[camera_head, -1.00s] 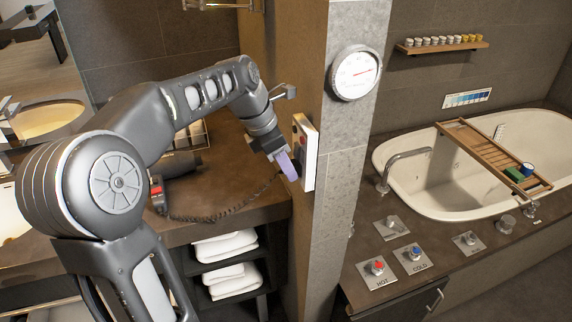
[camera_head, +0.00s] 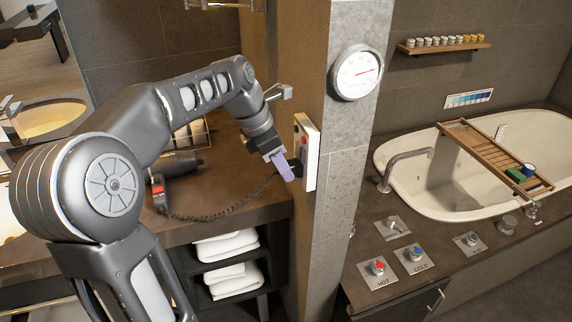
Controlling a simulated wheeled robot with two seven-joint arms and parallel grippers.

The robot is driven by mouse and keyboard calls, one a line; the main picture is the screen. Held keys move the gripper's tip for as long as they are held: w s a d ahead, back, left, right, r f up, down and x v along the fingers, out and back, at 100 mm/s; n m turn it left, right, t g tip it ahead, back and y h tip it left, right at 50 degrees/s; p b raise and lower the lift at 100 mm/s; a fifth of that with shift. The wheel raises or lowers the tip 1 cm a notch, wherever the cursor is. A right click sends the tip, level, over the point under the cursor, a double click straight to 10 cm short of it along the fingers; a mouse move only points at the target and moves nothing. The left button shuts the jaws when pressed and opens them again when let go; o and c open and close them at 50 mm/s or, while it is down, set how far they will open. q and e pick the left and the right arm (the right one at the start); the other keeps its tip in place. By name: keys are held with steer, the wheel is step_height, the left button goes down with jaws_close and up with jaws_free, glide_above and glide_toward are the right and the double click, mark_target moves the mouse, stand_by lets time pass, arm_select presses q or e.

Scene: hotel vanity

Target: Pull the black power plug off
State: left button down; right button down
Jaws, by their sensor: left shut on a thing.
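My left gripper (camera_head: 284,166), with pale purple fingers, is beside the white wall panel (camera_head: 309,160) on the side of the pillar. It is shut on the black power plug (camera_head: 296,168), which shows as a small dark shape between the fingers and the panel. The fingers hide part of the plug, and I cannot tell whether it still touches the socket. A coiled black cord (camera_head: 225,213) runs from near the gripper back across the counter to the hair dryer (camera_head: 178,164) area. My right gripper is not in view.
The panel has a red button (camera_head: 304,140). The pillar (camera_head: 340,180) carries a round dial (camera_head: 357,73) and divides the dark vanity counter (camera_head: 215,185) from the bathtub (camera_head: 420,180). Folded white towels (camera_head: 225,245) lie on shelves below the counter.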

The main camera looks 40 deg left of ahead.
arm_select(q)
steer(key=shift+s+a, duration=0.6)
steer(key=shift+s, duration=0.25)
steer(key=shift+s+a, duration=0.55)
steer(key=shift+s, duration=0.25)
steer(key=p+v, duration=0.6)
steer(key=v, duration=0.3)
steer(key=shift+w+p, duration=0.2)
steer(key=shift+p, duration=0.15)
steer(key=shift+d, duration=0.15)
